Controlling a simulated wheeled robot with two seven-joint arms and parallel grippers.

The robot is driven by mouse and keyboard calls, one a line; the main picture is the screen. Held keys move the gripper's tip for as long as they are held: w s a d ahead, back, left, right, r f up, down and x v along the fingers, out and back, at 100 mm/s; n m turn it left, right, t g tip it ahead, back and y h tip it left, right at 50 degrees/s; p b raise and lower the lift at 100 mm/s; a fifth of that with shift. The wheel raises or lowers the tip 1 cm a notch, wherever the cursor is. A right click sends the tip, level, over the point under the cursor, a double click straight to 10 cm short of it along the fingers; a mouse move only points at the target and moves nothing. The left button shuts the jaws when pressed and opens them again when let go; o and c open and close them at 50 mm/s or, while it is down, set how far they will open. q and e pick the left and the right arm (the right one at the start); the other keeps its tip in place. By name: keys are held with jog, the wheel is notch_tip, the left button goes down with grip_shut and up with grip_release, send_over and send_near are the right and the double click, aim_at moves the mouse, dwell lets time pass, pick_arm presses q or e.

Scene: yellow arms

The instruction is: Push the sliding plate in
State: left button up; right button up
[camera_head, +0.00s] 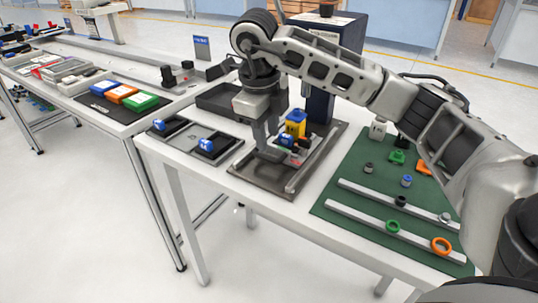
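A dark grey metal base (257,180) with a raised light rail (314,160) sits at the middle of the near white table. A yellow and blue block (295,122) stands on it, with small blue, red and black parts (290,141) in front. I cannot clearly make out which part is the sliding plate. My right gripper (267,148) points down over the left part of this base, just left of the yellow block. Its fingers are close to the fixture; contact and finger spacing are unclear. My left gripper is not in view.
A green board (345,173) with rails, rings and small parts lies at the right. Two dark trays with blue parts (207,145) lie at the left. An empty black bin (215,103) and a tall dark box (320,100) stand behind. Another table holds coloured boxes (122,93).

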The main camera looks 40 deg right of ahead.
aim_at(270, 159)
jog(key=f, duration=0.3)
jog(key=d+f, duration=0.1)
jog(key=f, duration=0.1)
jog(key=shift+w+f, duration=0.2)
jog(key=shift+f, duration=0.15)
grip_shut()
